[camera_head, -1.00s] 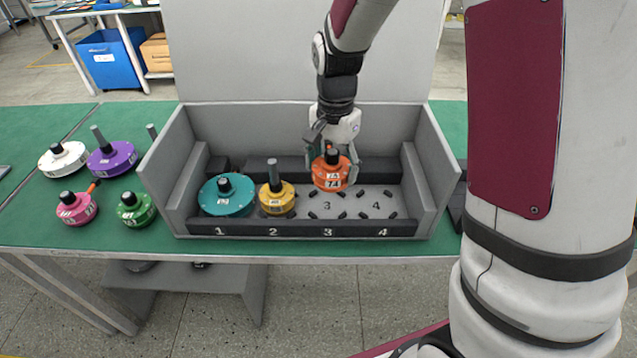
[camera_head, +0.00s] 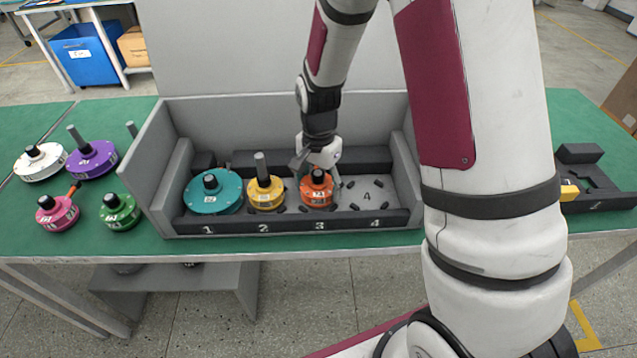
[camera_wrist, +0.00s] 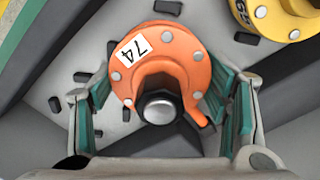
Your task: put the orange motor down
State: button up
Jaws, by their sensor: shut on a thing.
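The orange motor (camera_head: 317,189), labelled 74, is at slot 3 of the grey box (camera_head: 290,228), low over or on its floor; I cannot tell if it touches. My gripper (camera_head: 319,180) is above it with the fingers around its sides. In the wrist view the orange motor (camera_wrist: 158,68) lies between the two green-padded fingers of my gripper (camera_wrist: 160,105), its dark shaft end toward the camera. The underside of the motor is hidden.
A teal motor (camera_head: 213,193) stands at slot 1 and a yellow motor (camera_head: 265,192) at slot 2, close beside the orange one. Slot 4 (camera_head: 367,196) is empty. White, purple, pink and green motors stand on the table left of the box.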

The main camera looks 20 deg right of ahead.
dwell(0.3)
jog(key=o, duration=1.9)
jog(key=shift+f, duration=0.1)
notch_tip(320, 180, up, 12)
jog(key=shift+r, duration=0.1)
jog(key=s+r+n+t, duration=0.1)
jog(key=s+r+n, duration=0.2)
jog(key=s, duration=0.5)
jog(key=s+r+n+t, duration=0.1)
jog(key=s+r+n, duration=0.3)
jog(key=s+r, duration=0.2)
jog(key=s+r+n+t, duration=0.1)
jog(key=s+r+n, duration=0.3)
jog(key=s, duration=0.7)
jog(key=shift+s+d+r+t, duration=0.15)
jog(key=shift+r+t, duration=0.15)
jog(key=shift+r, duration=0.15)
